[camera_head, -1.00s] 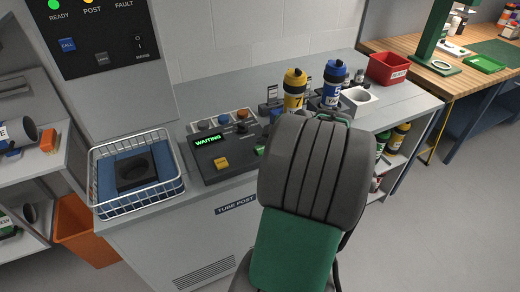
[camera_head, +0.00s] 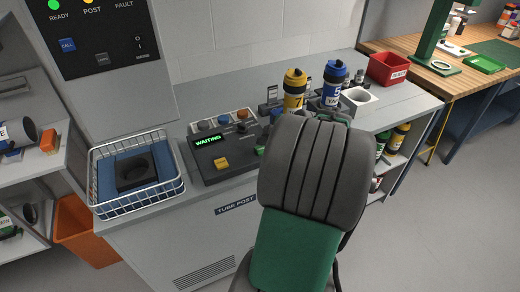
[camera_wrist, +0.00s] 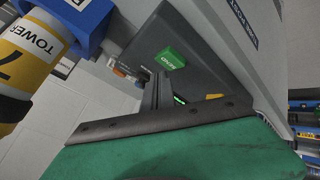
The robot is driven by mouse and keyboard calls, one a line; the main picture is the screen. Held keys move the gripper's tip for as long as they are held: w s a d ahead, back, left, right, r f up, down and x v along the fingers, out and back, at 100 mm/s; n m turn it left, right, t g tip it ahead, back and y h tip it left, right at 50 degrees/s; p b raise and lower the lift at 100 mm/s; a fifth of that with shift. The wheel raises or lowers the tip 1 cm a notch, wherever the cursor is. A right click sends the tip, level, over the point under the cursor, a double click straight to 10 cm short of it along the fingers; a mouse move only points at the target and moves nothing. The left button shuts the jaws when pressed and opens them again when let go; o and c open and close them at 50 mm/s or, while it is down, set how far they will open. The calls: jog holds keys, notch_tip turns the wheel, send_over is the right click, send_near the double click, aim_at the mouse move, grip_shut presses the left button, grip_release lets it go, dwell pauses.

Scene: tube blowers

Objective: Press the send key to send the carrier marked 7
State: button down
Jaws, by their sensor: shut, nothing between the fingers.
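The console (camera_head: 240,128) on the grey counter has a lit display (camera_head: 208,140) reading WAITING. The green send key (camera_wrist: 172,58) shows close up in the wrist view. My gripper (camera_wrist: 158,88) is shut and empty, near the console face just below the key in that picture; I cannot tell whether it touches. In the head view my arm hides it. The yellow carrier (camera_head: 293,90) stands upright behind the console; in the wrist view the yellow carrier (camera_wrist: 22,60) shows a 7 and TOWER.
A blue carrier (camera_head: 333,82) stands to the right of the yellow one. A wire basket (camera_head: 136,190) sits left of the console, with a yellow key (camera_head: 221,163) on the console near it. A red bin (camera_head: 390,69) stands at the back right.

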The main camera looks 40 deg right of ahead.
dwell(0.4)
jog(key=shift+f+b, duration=0.45)
jog(key=shift+b, duration=0.3)
